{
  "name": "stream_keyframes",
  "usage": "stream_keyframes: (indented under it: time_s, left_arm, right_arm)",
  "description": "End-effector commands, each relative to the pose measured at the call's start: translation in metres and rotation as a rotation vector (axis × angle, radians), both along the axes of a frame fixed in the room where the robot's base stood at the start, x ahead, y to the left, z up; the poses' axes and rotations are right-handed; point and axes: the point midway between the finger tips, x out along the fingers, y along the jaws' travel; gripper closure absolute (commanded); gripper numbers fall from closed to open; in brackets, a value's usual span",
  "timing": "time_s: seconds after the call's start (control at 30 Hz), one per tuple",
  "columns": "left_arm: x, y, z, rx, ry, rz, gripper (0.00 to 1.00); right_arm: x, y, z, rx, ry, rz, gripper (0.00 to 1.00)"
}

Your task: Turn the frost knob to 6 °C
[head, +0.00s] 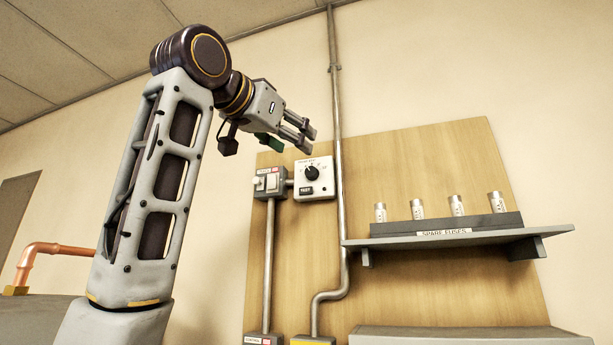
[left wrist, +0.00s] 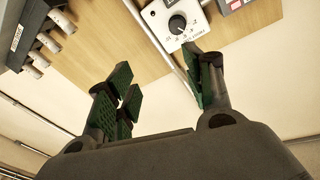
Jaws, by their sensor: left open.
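The frost knob (head: 312,173) is a black round dial on a white thermostat box mounted on the wooden wall panel. In the left wrist view the knob (left wrist: 177,23) shows near the top, with a printed scale around it; the exact setting is too small to read. My left gripper (head: 304,136) is raised above and a little left of the box in the head view. In the left wrist view its green-padded fingers (left wrist: 160,92) are spread apart and empty, and the knob lies beyond them, apart from them. My right gripper is not in view.
A grey switch box (head: 269,183) sits directly left of the thermostat. A vertical metal conduit (head: 338,130) runs just right of it. A shelf (head: 460,239) with several spare fuses (head: 457,205) juts out at the right. A copper pipe (head: 60,248) is at far left.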

Motion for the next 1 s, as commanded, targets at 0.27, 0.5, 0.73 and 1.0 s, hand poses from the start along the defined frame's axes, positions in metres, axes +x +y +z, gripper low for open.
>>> stream_keyframes:
  time_s: [0.27, 0.5, 0.73, 1.0]
  left_arm:
    - [0.023, 0.029, -0.002, -0.151, 0.120, 0.046, 0.48]
    - [0.024, 0.031, -0.004, -0.209, 0.159, 0.058, 0.48]
    - [0.024, 0.031, -0.004, -0.214, 0.162, 0.058, 0.48]
    - [0.027, 0.029, -0.004, -0.213, 0.162, 0.057, 0.48]
  right_arm:
    - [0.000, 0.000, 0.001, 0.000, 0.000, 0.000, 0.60]
    - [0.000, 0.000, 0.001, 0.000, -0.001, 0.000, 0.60]
    - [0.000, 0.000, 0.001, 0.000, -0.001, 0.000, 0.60]
    - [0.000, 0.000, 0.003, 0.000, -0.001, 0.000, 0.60]
